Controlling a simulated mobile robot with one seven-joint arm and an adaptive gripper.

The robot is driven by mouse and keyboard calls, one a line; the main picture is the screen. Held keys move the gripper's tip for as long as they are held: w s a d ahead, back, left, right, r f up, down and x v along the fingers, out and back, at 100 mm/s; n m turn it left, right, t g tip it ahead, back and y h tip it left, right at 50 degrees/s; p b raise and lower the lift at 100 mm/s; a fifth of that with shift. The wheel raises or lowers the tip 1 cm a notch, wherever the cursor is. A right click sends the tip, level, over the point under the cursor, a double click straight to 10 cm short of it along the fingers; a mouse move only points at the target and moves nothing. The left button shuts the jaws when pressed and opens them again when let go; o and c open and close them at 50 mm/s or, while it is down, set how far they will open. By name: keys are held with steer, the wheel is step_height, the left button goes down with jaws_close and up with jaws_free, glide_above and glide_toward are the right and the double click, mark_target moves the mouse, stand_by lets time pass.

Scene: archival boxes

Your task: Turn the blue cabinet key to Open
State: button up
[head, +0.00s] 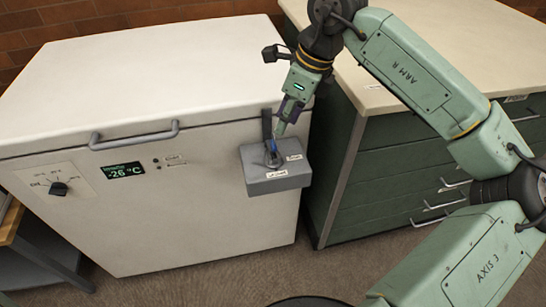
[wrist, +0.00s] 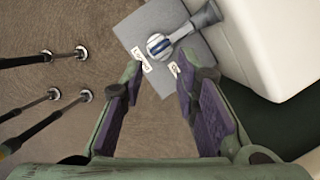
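A small blue key (head: 271,147) sits on the top of a grey lock box (head: 277,182) on the front right of the white chest freezer. My gripper (head: 281,130) points down just above the key in the head view. In the wrist view my gripper (wrist: 158,68) is open, its purple-padded fingers apart, with nothing between them. The key lies beyond the fingertips, apart from them.
The white freezer (head: 120,70) has a bar handle (head: 134,139), a dial and a display reading -26 °C. A dark latch (head: 267,125) rises behind the lock box. A green drawer cabinet (head: 390,165) stands close on the right.

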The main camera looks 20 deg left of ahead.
mark_target(274, 143)
steer(key=f+m+t+b, duration=0.1)
steer(key=f+m, duration=0.1)
steer(key=m, duration=0.1)
steer(key=a+f+m+t+h+b, duration=0.1)
steer(key=f+m+b, duration=0.1)
steer(key=m, duration=0.2)
steer(key=s+a+f+m+b, duration=0.1)
steer(key=f+m+b, duration=0.1)
steer(key=m, duration=0.2)
steer(key=shift+a+f+t, duration=0.1)
steer(key=shift+f+t, duration=0.05)
steer(key=shift+t, duration=0.25)
steer(key=shift+w+a+f+b, duration=0.15)
steer(key=shift+w+f+b, duration=0.15)
steer(key=shift+f+b, duration=0.35)
steer(key=shift+r, duration=0.1)
steer(key=shift+c, duration=0.5)
jaws_close()
